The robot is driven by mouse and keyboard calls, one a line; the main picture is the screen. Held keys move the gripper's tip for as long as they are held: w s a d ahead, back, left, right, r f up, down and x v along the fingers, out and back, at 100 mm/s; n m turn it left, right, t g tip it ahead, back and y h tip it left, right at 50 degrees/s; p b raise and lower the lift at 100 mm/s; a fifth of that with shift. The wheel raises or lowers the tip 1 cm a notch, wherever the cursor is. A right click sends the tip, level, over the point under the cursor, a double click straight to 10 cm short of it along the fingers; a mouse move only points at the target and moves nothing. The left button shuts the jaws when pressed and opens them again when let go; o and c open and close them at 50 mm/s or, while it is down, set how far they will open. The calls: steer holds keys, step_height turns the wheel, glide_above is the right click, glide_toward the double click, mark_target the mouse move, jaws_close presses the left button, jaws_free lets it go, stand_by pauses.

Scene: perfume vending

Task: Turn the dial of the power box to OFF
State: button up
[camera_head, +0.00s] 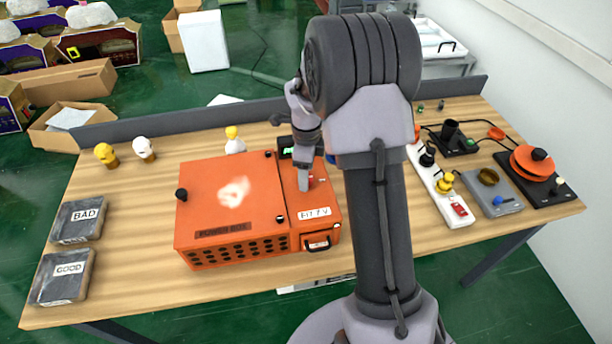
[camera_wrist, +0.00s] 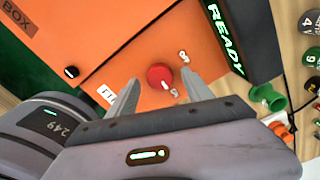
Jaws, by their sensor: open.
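The orange power box (camera_head: 222,190) stands in the middle of the wooden table, with a "POWER BOX" label on its front edge. Its red round dial (camera_wrist: 160,77) sits on the orange top panel and has a short white mark on it. White marks, too small to read surely, lie beside the dial. In the wrist view my gripper (camera_wrist: 161,78) is open, with one finger on each side of the dial; I cannot tell if they touch it. In the head view my gripper (camera_head: 303,186) points down over the box's right part, and the dial is mostly hidden behind it.
A dark display reading "READY" (camera_wrist: 226,40) stands beside the box panel. "BAD" (camera_head: 77,220) and "GOOD" (camera_head: 62,276) boxes lie at the table's left. A white power strip (camera_head: 440,186) and several small devices stand at the right. Small yellow and white figures stand along the back.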

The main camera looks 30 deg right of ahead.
steer(key=shift+f, duration=0.4)
jaws_close()
